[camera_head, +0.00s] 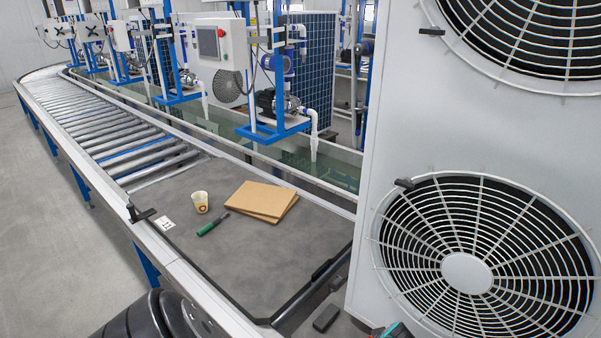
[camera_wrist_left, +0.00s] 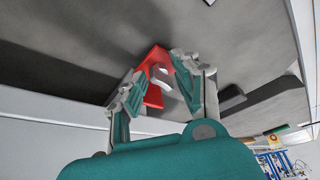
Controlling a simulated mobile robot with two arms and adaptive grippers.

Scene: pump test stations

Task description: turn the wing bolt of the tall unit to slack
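The tall unit (camera_head: 378,125) is a pale cabinet at the right of the head view, with two round fan grilles on its face. One small dark fitting (camera_head: 432,31) sits by the upper grille and another (camera_head: 404,183) by the lower one. I cannot tell whether either is the wing bolt. In the left wrist view my left gripper (camera_wrist_left: 158,82) has its teal-padded fingers apart. A red piece (camera_wrist_left: 153,96) shows between them; I cannot tell whether it is part of the gripper. A teal and red fragment shows at the head view's bottom edge, its arm unclear.
A grey worktop (camera_head: 255,255) holds a paper cup (camera_head: 200,201), a green-handled tool (camera_head: 212,225) and brown boards (camera_head: 262,200). A roller conveyor (camera_head: 95,125) runs to the far left. Blue-framed pump stations (camera_head: 270,110) stand behind. Free floor lies at the left.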

